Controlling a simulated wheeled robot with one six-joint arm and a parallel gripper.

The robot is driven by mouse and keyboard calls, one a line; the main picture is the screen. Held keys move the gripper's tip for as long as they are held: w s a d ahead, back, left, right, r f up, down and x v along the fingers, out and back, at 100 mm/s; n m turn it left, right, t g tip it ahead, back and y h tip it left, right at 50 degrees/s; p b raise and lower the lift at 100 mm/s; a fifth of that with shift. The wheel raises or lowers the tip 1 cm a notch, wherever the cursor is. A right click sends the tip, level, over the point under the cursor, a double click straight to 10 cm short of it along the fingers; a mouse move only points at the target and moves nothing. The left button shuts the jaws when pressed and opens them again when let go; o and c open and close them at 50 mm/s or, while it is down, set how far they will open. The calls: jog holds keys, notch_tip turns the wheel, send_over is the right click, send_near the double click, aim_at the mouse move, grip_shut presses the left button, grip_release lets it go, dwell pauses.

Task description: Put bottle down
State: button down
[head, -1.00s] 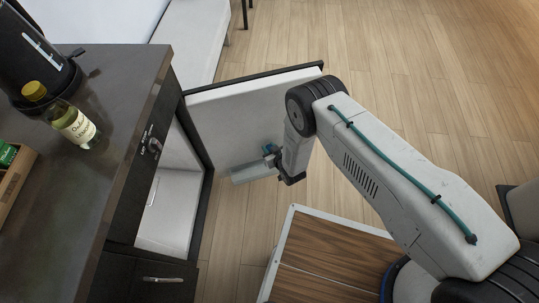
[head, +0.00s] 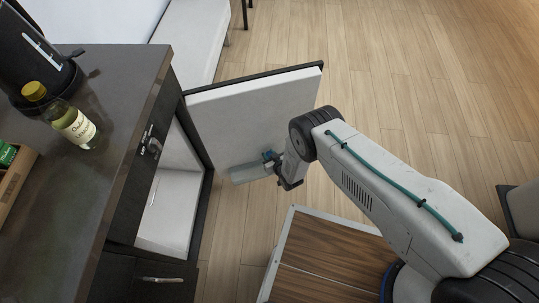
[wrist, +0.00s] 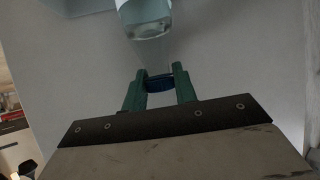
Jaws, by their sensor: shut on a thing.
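A clear bottle (head: 248,174) with a blue cap sticks out leftward from my gripper (head: 270,158), in front of the open cabinet door. In the wrist view, the two green fingers of my gripper (wrist: 159,88) are closed around the blue cap. The clear body of the bottle (wrist: 150,22) with a white label reaches beyond them toward the top edge, where it is cut off. The bottle appears roughly level in the head view and is held in the air, clear of the counter.
The open cabinet door (head: 245,110) stands behind my gripper. The cabinet interior (head: 170,215) is at left, below the dark counter (head: 105,190). On the counter are a yellow-capped bottle (head: 75,126), a black kettle (head: 30,50) and a wooden box (head: 15,185). A wood-topped box (head: 325,255) is below my arm.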

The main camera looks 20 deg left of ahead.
jog(key=c, duration=1.1)
grip_release()
jog(key=shift+f, duration=0.1)
jog(key=v, duration=1.2)
